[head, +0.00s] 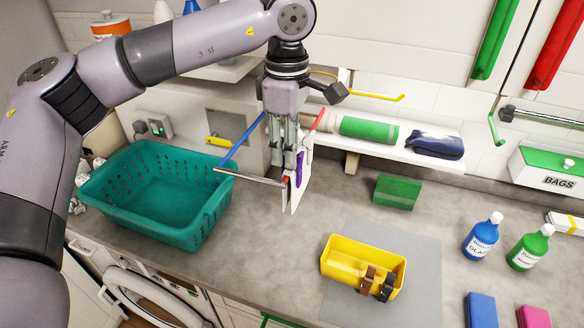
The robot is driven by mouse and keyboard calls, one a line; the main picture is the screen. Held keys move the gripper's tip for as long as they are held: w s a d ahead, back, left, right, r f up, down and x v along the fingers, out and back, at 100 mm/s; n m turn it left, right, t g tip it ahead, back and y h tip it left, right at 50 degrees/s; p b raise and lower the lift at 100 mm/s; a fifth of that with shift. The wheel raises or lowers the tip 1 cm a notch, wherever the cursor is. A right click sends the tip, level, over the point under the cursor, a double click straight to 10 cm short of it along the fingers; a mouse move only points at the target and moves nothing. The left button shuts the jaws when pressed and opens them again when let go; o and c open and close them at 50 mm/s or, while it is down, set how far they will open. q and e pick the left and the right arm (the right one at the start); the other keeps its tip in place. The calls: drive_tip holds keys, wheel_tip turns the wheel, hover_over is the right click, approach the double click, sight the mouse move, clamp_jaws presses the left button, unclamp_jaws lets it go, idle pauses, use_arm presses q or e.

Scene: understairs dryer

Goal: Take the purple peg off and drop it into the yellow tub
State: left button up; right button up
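The purple peg (299,167) is a small upright strip at the white panel (303,185) of a small rack with coloured rods. My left gripper (287,172) points down at the rack, its fingers just left of the purple peg and partly overlapping it in view. I cannot tell whether the fingers touch the peg or how far apart they are. The yellow tub (340,268) stands on a grey mat to the lower right, with a brown peg (368,279) and a dark peg (387,287) at its near right side. My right gripper is out of view.
A teal basket (150,215) stands left of the rack. A shelf with a green roll (368,129) and a dark folded cloth (435,145) runs behind. A green block (397,191), blue bottle (482,237) and green bottle (530,247) stand right. Counter between rack and tub is clear.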

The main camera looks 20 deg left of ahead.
use_arm(q)
drive_tip(key=c, duration=0.5)
drive_tip(key=shift+o, duration=0.2)
drive_tip(key=shift+r, duration=0.1)
drive_tip(key=shift+r+b, duration=0.3)
drive_tip(key=shift+r, duration=0.25)
wheel_tip(320, 180, up, 6)
drive_tip(key=shift+r+b, duration=0.15)
drive_tip(key=shift+b, duration=0.75)
wheel_tip(320, 180, up, 12)
drive_tip(key=p, duration=0.2)
drive_tip(key=shift+r, duration=0.2)
